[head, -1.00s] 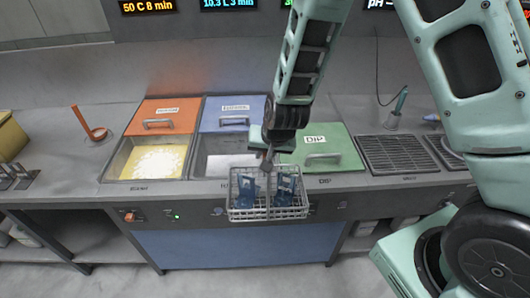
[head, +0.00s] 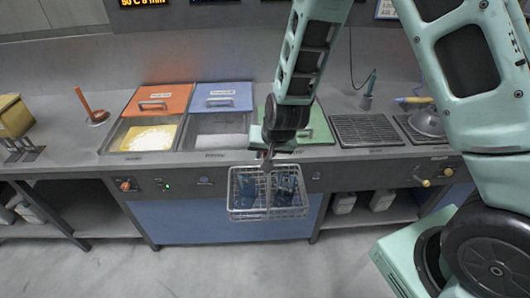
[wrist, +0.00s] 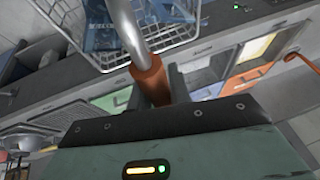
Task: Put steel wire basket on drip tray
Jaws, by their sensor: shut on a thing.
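The steel wire basket (head: 268,205) hangs from my gripper (head: 268,150) in front of the counter's front edge, with blue parts (head: 285,188) inside it. My gripper is shut on the basket's handle; the wrist view shows the brown grip (wrist: 150,80) of the handle between the fingers, with the basket's wire mesh (wrist: 185,20) beyond. The drip tray appears to be the dark slatted grate (head: 368,130) set in the counter to the right of the green lid. The basket is apart from it, to its left and nearer to me.
An orange lid (head: 160,98), a blue lid (head: 222,95) and a green lid (head: 315,127) stand along the counter over tanks. A metal dome (head: 428,120) sits right of the grate. A yellow box (head: 12,115) is at far left. The grate's top looks clear.

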